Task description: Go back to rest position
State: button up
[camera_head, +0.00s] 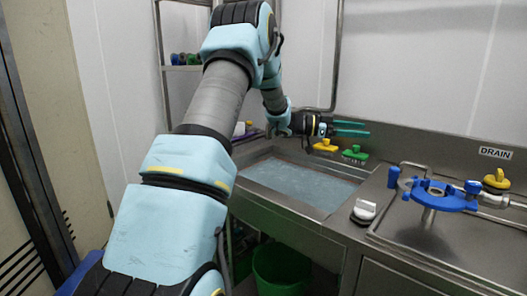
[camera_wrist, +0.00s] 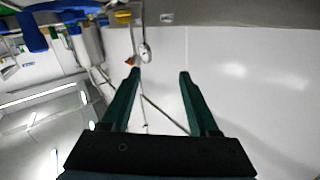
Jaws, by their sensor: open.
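My gripper (camera_head: 350,129) has green fingers and is at the end of my light-blue arm, above the back edge of the sink. It points to the right in the head view. In the wrist view my gripper (camera_wrist: 158,75) is open, with its two fingers apart and nothing between them. The wrist view looks tilted toward the white wall (camera_wrist: 240,70), with ceiling lights at the left.
A steel sink (camera_head: 300,184) lies below my gripper. Yellow (camera_head: 325,146) and green (camera_head: 355,153) valves are behind it. A green bin (camera_head: 280,270) stands under the counter.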

jog(key=w+a+r+n+t+y, duration=0.25)
jog(key=w+a+n+t, duration=0.35)
jog(key=t, duration=0.3)
jog(key=a+f+n+t+y+p, duration=0.15)
jog(key=a+n+y, duration=0.25)
jog(key=a, duration=0.4)
jog(key=a+f+n+t+y, duration=0.25)
jog(key=a+y, duration=0.25)
jog(key=a, duration=0.3)
jog(key=s+a+f+n+g+y, duration=0.4)
jog(key=s+a+f+n+y, duration=0.15)
jog(key=s+a, duration=0.7)
jog(key=s+a+f+n+g, duration=0.1)
jog(key=s+f+g, duration=0.1)
jog(key=s, duration=0.6)
jog(key=s+f+n+g, duration=0.1)
jog(key=s+g, duration=0.2)
jog(key=s, duration=0.6)
jog(key=shift+a+f+p, duration=0.35)
jog(key=shift+p, duration=0.1)
